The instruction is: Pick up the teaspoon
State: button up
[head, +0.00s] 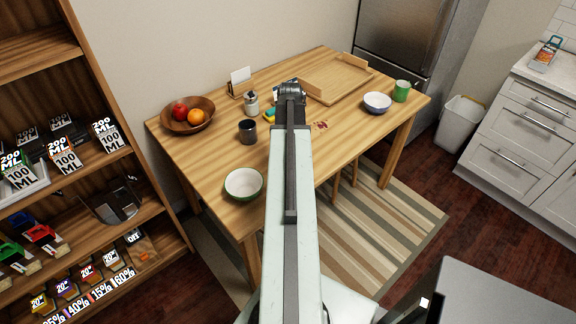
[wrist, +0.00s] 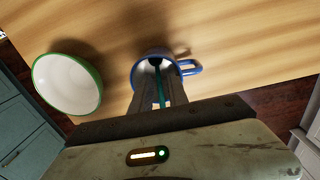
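In the wrist view a white mug with a blue rim and handle (wrist: 189,68) stands on the table beyond my fingertips. A thin teal handle (wrist: 168,84) shows at the mug, with a dark rounded end by its opening. It looks like the teaspoon, but its bowl cannot be made out. My gripper (wrist: 159,92) points at the mug, with its fingers on either side of the teal handle. Whether they touch it is unclear. In the head view my arm hides the mug and teaspoon, and my fingertips cannot be made out.
A white bowl with a green rim (head: 244,184) stands near the table's front left corner. A dark cup (head: 248,131), a wooden fruit bowl (head: 173,123), a wooden tray (head: 340,80), a white bowl (head: 377,103) and a green mug (head: 401,91) stand farther back. Shelves (head: 92,60) rise at left.

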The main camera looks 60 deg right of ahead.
jog(key=f+b, duration=0.5)
jog(key=shift+w+a+f, duration=0.15)
jog(key=shift+a, duration=0.1)
jog(key=shift+r, duration=0.2)
grip_shut()
jog(key=shift+r, duration=0.1)
notch_tip(320, 180, up, 10)
jog(key=p, duration=1)
